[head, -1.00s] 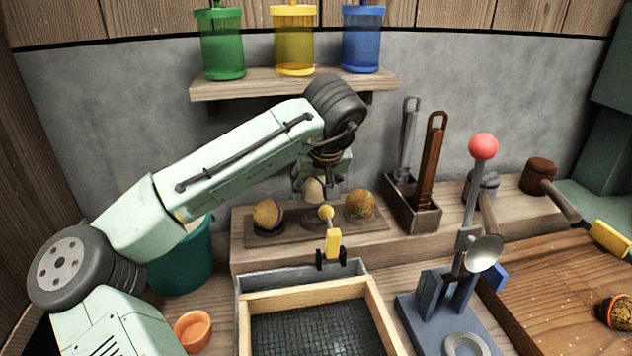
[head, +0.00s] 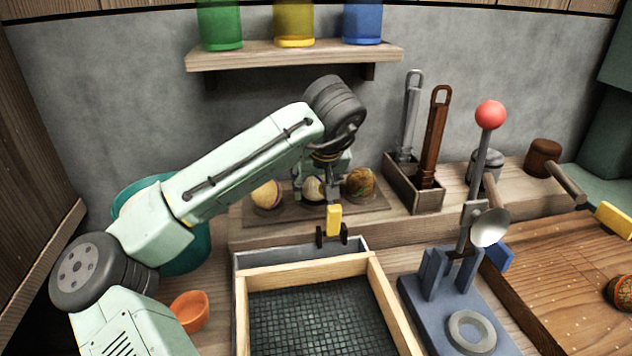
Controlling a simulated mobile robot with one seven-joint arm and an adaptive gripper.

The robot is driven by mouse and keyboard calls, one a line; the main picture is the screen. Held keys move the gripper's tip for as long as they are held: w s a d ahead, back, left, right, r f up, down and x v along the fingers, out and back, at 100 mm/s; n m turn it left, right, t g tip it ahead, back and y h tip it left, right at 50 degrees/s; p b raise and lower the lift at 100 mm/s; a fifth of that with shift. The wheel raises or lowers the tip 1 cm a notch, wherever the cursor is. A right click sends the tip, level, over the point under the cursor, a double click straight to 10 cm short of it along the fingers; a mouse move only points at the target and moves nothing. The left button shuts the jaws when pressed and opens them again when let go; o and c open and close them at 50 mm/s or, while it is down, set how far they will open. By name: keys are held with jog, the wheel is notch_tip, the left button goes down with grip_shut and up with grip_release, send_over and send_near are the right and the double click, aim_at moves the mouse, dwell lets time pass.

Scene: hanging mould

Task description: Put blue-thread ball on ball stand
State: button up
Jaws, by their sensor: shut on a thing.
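The ball stand (head: 355,211) is a dark wooden board on the raised ledge at the back. A cream ball (head: 266,194) sits at its left and an orange-green ball (head: 360,184) at its right. My gripper (head: 315,186) is over the middle of the stand, shut on a pale ball (head: 314,189) between the other two. The fingers hide much of this ball, and I see no blue thread on it. I cannot tell whether it touches the stand.
A wood-framed mesh mould (head: 315,320) with a yellow-handled clamp (head: 334,220) is in front. A blue lever press (head: 450,300) stands right of it. A tool box (head: 415,190) is right of the stand. Another ball (head: 621,291) lies on the right board (head: 560,270).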

jog(key=o, duration=1.4)
jog(key=shift+f, duration=0.1)
jog(key=v, duration=1.2)
jog(key=shift+s, duration=0.1)
